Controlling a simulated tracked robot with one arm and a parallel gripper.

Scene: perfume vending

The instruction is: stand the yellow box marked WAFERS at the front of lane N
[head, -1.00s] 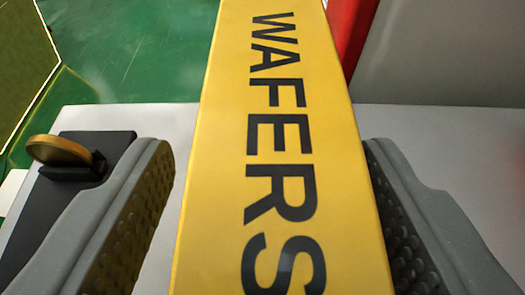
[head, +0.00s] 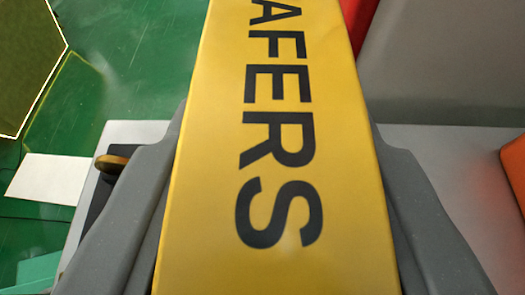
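The yellow box marked WAFERS (head: 280,170) fills the middle of the head view, its lettered face toward the camera. Only the letters AFERS show; its top and bottom ends are cut off by the frame. My gripper (head: 282,150) has one grey finger along each long side of the box, with no clear gap left on either side. It is shut on the box. The inner finger pads are mostly hidden. I cannot make out lane N.
A light grey surface (head: 455,150) lies behind the fingers, with a grey wall (head: 450,60) beyond. A red piece (head: 358,18) shows behind the box, and an orange thing (head: 514,165) at right. A gold disc (head: 113,162) and white card (head: 50,178) are left, with green floor (head: 120,50).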

